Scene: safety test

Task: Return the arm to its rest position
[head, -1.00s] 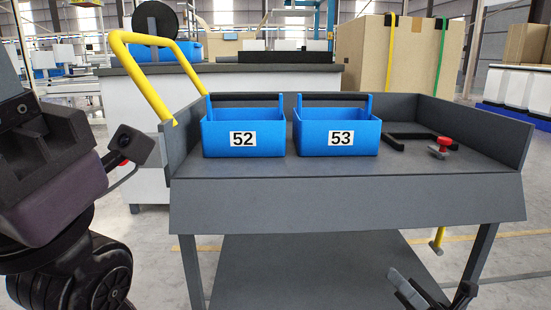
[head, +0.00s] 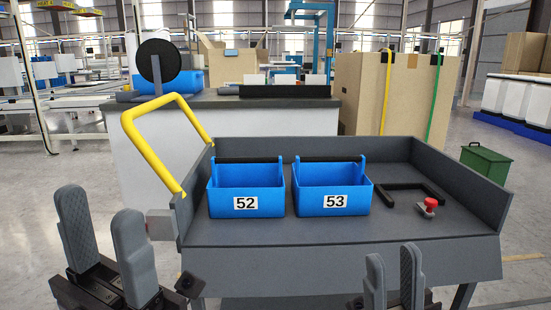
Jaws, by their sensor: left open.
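My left gripper (head: 101,215) is at the lower left of the head view, left of the grey cart. Its two grey fingers point upward, stand apart and hold nothing. My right gripper (head: 393,268) is at the bottom, right of the middle, in front of the cart's front panel as seen here. Its two fingers also point upward with an empty gap between them. The lower parts of both arms are cut off by the bottom edge of the picture.
The grey cart (head: 340,262) carries blue bins 52 (head: 232,190) and 53 (head: 330,192), a black bracket (head: 415,188) and a red-topped object (head: 430,204). Its yellow handle (head: 150,148) rises at the left. A green box (head: 486,164) stands on the floor at right.

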